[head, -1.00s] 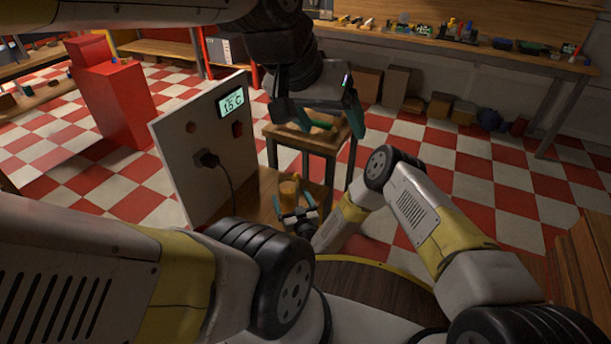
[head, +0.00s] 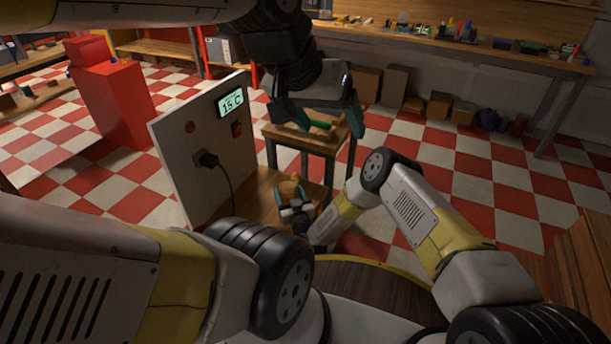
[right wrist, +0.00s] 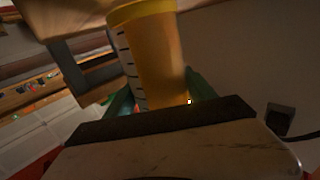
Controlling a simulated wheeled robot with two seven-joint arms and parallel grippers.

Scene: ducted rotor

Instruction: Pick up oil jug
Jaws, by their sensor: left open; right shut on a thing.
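The oil jug is a yellow-orange vessel with dark graduation marks down one side. It fills the upper middle of the right wrist view (right wrist: 155,55), between the teal fingers of my right gripper (right wrist: 165,100), which is shut on it. In the head view the jug (head: 288,188) is a small, partly hidden shape at the low wooden table by the panel, with my right gripper (head: 294,205) around it. I cannot tell whether it still touches the table. My left gripper (head: 318,120) is open with its fingers pointing down, above a small wooden stool.
A white panel (head: 190,160) with a display reading about 15 C and a plugged black cable stands left of the jug. The wooden stool (head: 290,137) with a green item is behind. A red cabinet (head: 115,105) stands at left, a workbench at the back.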

